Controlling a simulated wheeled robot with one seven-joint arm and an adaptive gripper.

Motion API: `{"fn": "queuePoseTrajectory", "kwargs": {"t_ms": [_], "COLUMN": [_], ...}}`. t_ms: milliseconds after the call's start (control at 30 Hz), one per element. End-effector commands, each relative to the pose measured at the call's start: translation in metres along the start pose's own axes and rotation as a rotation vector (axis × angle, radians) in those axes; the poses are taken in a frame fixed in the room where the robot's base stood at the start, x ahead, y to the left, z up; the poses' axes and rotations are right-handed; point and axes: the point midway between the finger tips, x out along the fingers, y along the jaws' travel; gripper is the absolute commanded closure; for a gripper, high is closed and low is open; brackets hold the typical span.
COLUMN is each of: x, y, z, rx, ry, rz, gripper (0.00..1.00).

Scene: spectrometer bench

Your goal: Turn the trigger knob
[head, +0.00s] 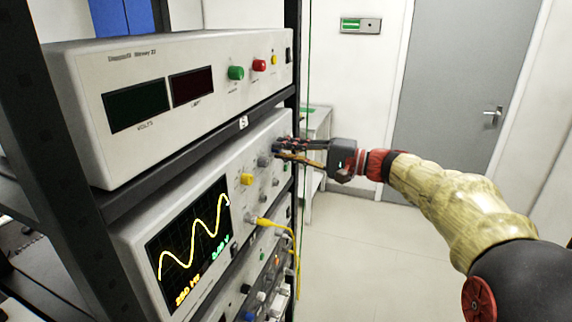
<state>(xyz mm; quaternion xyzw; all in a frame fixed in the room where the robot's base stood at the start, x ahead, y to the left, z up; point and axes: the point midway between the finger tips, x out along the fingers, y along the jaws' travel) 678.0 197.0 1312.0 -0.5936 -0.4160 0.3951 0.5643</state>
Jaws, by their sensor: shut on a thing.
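The oscilloscope (140,245) sits on the middle shelf of the rack, its front panel facing right. My gripper (278,149) reaches in from the right to the far upper end of that panel. Its two fingers are closed on a small knob there, which appears to be the trigger knob. The fingers hide most of it, and its label cannot be read. A grey knob (264,161) stands just left of and below the fingertips, and a yellow knob (247,179) is further left.
A power supply (75,90) with green (236,73) and red (258,65) terminals sits on the shelf above. A yellow cable (292,236) hangs from the oscilloscope panel. The black rack post (293,20) stands close behind. The floor (350,260) to the right is clear.

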Motion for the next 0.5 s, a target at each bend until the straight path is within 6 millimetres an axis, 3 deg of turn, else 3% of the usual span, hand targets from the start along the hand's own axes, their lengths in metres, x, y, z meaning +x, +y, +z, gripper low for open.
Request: {"fn": "queuePoseTrajectory", "kwargs": {"t_ms": [500], "x": [0.0], "y": [0.0004], "z": [0.0001], "rx": [-0.1], "ry": [-0.001], "rz": [0.001], "gripper": [1.0]}}
